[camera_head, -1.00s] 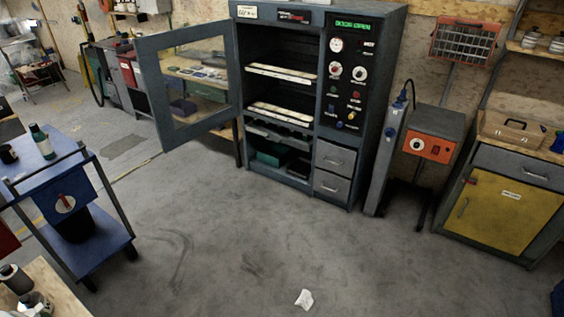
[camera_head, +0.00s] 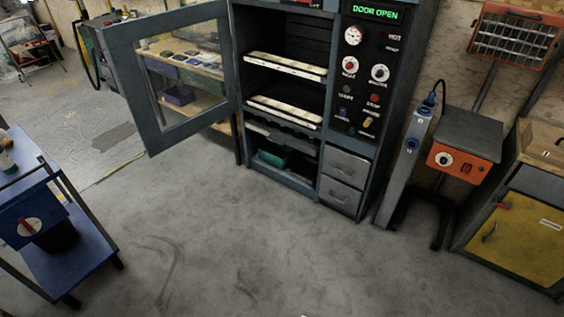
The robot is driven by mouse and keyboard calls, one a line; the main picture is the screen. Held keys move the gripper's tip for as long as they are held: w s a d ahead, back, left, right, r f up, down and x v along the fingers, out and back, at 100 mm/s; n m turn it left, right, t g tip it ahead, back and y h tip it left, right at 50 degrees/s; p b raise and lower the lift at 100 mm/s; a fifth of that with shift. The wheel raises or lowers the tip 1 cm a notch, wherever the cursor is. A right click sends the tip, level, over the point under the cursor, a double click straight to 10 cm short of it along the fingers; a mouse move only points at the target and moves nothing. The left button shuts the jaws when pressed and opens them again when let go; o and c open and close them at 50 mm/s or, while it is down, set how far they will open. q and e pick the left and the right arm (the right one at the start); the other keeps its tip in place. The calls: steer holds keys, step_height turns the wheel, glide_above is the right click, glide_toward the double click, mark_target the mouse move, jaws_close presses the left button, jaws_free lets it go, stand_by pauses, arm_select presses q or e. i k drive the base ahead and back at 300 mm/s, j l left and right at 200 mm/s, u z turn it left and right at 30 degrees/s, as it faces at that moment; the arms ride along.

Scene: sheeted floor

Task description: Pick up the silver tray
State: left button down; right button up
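A dark grey oven cabinet (camera_head: 233,150) stands at the back centre, and its display reads "DOOR OPEN". Its windowed door (camera_head: 155,135) is swung open to the left. Two flat, pale trays or racks lie one above the other inside, an upper one (camera_head: 285,66) and a lower one (camera_head: 285,110). They look cream with a light metal front edge. I cannot tell whether either is the silver tray, and no other clearly silver tray shows. Neither of my grippers is in view.
A blue cart (camera_head: 75,262) stands at the left. Right of the oven are a grey post (camera_head: 401,170), an orange-fronted unit on a stand (camera_head: 462,163) and a yellow-doored cabinet (camera_head: 515,235). The concrete floor (camera_head: 260,250) before the oven is clear.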

mark_target(306, 170)
steer(key=i+j+u, duration=0.2)
steer(key=i, duration=0.95)
steer(key=i+u, duration=0.15)
steer(key=i, duration=0.95)
steer(key=i+l+u, duration=0.2)
steer(key=i, duration=0.95)
steer(key=i+z, duration=0.15)
steer(key=z, duration=0.25)
steer(key=i+j+z, duration=0.15)
steer(key=z, duration=0.25)
steer(key=i+j+z, duration=0.1)
steer(key=z, duration=0.3)
